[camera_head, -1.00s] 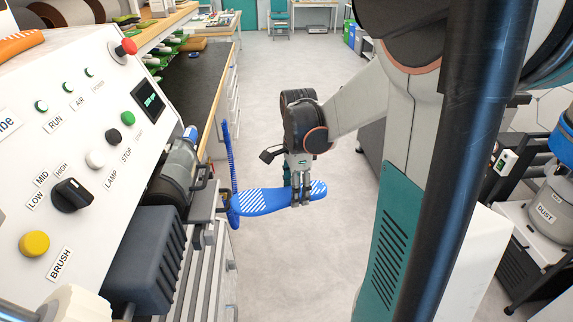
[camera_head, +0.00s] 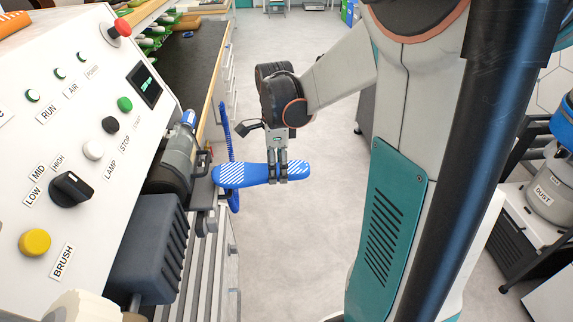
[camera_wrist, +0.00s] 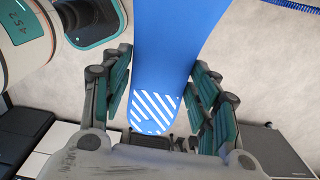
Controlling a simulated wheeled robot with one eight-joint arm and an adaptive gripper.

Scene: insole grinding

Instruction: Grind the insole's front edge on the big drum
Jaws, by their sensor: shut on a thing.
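The insole (camera_head: 238,175) is blue with white striped patches. It lies roughly level and points left towards the grinding machine. My gripper (camera_head: 278,178) is shut on its right, rear part from above. In the wrist view the insole (camera_wrist: 170,50) runs between the finger pads of my gripper (camera_wrist: 160,100), its striped end nearest the palm. The insole's left end is beside a dark drum-like part (camera_head: 168,178) of the machine; I cannot tell whether they touch, or whether this is the big drum. The insole's front edge is outside the wrist view.
The control panel (camera_head: 90,130) with knobs and buttons fills the left. A dark grey box (camera_head: 150,245) juts out below it. A blue coiled hose (camera_head: 226,130) hangs behind the insole. A dust canister (camera_head: 550,190) stands at the right. The middle floor is clear.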

